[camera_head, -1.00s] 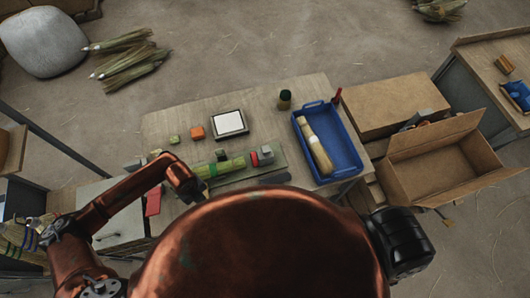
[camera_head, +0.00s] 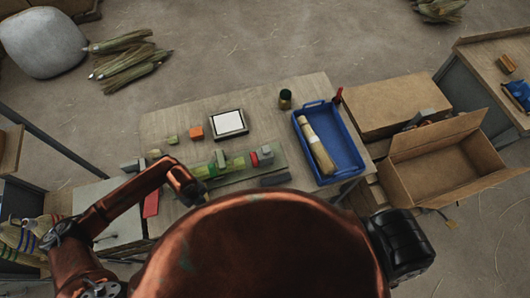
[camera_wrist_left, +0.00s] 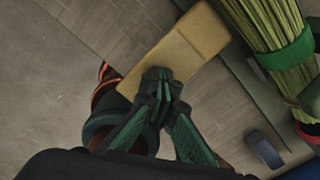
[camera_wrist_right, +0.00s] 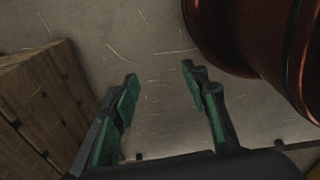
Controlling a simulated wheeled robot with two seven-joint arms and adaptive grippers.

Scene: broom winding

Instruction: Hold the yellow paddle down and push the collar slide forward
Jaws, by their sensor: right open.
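The yellow paddle (camera_wrist_left: 178,50) is a flat tan-yellow block in the left wrist view. My left gripper (camera_wrist_left: 160,78) has its fingertips together at the paddle's near edge, overlapping it in view; I cannot tell how hard it presses. Beside the paddle lies a straw bundle (camera_wrist_left: 272,30) with a green band (camera_wrist_left: 287,54). I cannot tell which part is the collar slide. My right gripper (camera_wrist_right: 160,80) is open and empty over the floor.
On the table (camera_head: 285,160) are a blue tray (camera_head: 352,150) holding a broom head (camera_head: 318,148), a white-topped square (camera_head: 229,122), an orange block (camera_head: 196,133) and a dark jar (camera_head: 285,98). An open cardboard box (camera_head: 440,165) stands at right.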

